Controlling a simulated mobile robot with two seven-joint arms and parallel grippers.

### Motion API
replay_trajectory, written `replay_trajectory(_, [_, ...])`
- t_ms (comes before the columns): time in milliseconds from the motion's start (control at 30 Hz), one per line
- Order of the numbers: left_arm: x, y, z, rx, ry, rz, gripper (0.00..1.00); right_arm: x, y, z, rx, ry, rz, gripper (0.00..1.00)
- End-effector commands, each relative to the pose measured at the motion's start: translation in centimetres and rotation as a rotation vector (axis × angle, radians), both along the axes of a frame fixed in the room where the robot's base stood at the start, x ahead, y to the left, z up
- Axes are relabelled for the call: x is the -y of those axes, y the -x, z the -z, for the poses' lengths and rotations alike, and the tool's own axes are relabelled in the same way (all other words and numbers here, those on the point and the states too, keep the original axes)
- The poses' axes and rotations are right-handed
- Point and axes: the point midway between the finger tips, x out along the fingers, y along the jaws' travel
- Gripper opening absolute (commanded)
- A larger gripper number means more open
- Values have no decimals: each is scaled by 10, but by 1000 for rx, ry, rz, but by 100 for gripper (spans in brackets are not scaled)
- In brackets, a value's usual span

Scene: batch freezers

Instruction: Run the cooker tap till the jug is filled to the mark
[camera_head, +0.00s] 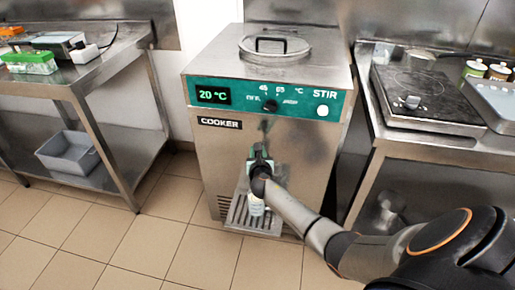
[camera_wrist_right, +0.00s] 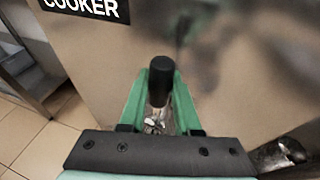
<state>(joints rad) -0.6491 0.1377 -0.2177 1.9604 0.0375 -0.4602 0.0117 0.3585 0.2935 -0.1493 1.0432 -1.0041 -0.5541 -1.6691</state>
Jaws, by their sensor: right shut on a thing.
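The cooker (camera_head: 225,150) is a steel cabinet with a green panel reading 20 °C. My right gripper (camera_head: 259,158) is at the tap on its front and hides most of it. In the right wrist view, the green fingers of this gripper (camera_wrist_right: 160,98) are shut on the tap's black handle (camera_wrist_right: 162,80). The jug (camera_head: 256,206), small and whitish, stands on the drip tray below the tap, partly covered by my arm. Its mark and fill level cannot be made out, nor whether liquid runs. My left gripper is not in view.
The slatted drip tray (camera_head: 238,217) juts from the cooker's front. A lid (camera_head: 274,46) with a black handle sits on top. A steel table with a grey bin (camera_head: 68,157) stands left; a counter with a hob (camera_head: 425,95) stands right. The tiled floor in front left is clear.

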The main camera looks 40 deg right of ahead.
Motion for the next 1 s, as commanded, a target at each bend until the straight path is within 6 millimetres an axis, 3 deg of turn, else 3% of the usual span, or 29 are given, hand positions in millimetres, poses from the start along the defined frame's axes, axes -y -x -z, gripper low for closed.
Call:
replay_trajectory(200, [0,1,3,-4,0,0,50,1,0,0,2,-2,2,0])
replay_trajectory(233, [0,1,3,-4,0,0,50,1,0,0,2,-2,2,33])
replay_trajectory(500, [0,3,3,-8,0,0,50,1,0,0,3,-1,2,62])
replay_trajectory(800, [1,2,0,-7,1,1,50,-1,2,-2,3,0,2,62])
replay_trajectory(1000, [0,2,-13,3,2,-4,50,-12,19,-10,1,0,0,62])
